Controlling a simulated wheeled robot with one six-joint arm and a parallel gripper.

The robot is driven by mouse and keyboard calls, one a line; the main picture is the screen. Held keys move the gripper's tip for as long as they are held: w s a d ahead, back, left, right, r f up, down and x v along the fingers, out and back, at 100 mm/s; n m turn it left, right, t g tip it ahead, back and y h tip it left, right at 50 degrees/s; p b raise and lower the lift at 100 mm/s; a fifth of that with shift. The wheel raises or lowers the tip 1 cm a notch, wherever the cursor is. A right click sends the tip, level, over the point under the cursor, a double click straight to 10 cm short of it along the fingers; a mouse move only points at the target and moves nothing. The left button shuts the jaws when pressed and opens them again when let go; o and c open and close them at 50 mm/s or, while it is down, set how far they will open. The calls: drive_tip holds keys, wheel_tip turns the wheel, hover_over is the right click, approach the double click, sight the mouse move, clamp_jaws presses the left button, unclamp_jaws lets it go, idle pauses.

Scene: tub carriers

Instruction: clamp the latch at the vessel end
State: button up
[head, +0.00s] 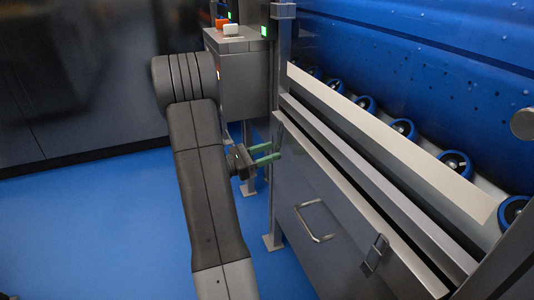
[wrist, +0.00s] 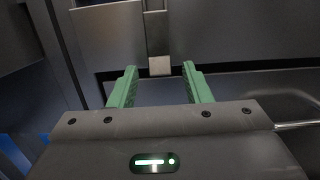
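A metal latch (wrist: 156,30) with a pale tab (wrist: 160,66) at its lower end is in the top middle of the wrist view, on a grey panel. Another latch (head: 375,253) is on the grey front panel in the head view, to the right of the handle. My gripper (head: 268,153) is at the left end of that panel in the head view. Its green fingers are open, with nothing between them; in the wrist view the gripper (wrist: 159,72) has its fingertips on either side of the tab's line. I cannot tell the distance to the tab.
A bar handle (head: 316,222) sticks out from the panel; it also shows in the wrist view (wrist: 297,124). A grey control box (head: 240,80) on a post stands behind my arm. Blue-rimmed rollers (head: 403,128) line the conveyor. The blue floor (head: 110,220) at left is clear.

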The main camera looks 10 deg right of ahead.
drive_tip(key=shift+a, duration=0.15)
drive_tip(key=p+v, duration=0.3)
drive_tip(key=v, duration=1)
drive_tip(key=shift+a+f+p, duration=0.15)
drive_tip(key=shift+a+p, duration=0.1)
drive_tip(key=shift+p, duration=0.15)
drive_tip(key=b+x, duration=0.4)
drive_tip(key=x, duration=0.9)
drive_tip(key=shift+d, duration=0.4)
drive_tip(key=shift+a, duration=0.1)
